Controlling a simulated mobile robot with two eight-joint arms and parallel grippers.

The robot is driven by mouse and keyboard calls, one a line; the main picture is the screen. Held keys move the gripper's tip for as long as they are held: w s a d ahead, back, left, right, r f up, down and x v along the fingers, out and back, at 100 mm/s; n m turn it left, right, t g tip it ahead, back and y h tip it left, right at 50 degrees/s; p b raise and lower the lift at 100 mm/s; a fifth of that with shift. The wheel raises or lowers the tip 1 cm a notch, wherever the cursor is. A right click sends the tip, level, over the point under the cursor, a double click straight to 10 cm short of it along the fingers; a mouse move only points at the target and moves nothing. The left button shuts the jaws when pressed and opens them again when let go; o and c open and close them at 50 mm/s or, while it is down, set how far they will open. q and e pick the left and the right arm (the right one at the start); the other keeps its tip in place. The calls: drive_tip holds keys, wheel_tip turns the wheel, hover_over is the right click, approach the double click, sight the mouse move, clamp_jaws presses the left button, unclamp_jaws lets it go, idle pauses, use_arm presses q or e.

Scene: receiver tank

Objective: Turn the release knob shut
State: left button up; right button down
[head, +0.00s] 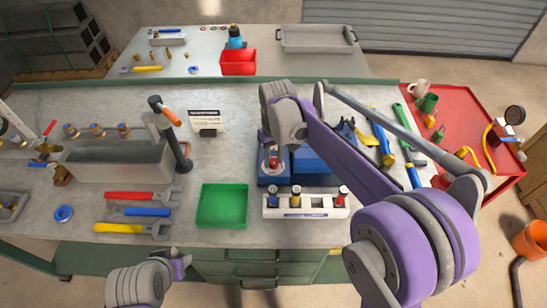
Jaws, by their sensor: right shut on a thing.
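A blue unit (273,178) stands on the grey workbench, right of the green tray. A small red knob with a pale metal part (272,163) shows on top of it; I take it for the release knob. My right gripper (269,148) reaches down from above, shut at the top of this knob part. The fingertips and their contact are mostly hidden by the wrist. My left gripper (184,266) is low in front of the bench, away from the unit; its fingers are too small to judge.
A white rack (307,213) with several coloured-top pieces stands just in front of the unit. A green tray (222,224) is to its left, with wrenches (134,229) farther left. A metal trough with an orange-handled lever (165,110) stands behind these. Tools lie to the right.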

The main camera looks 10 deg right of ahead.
sight(275, 161)
drive_tip(key=shift+m, duration=1.6)
drive_tip(key=c, duration=0.5)
unclamp_jaws()
drive_tip(key=shift+r, duration=0.1)
wheel_tip(275, 161, up, 11)
drive_tip(key=shift+d+f, duration=0.2)
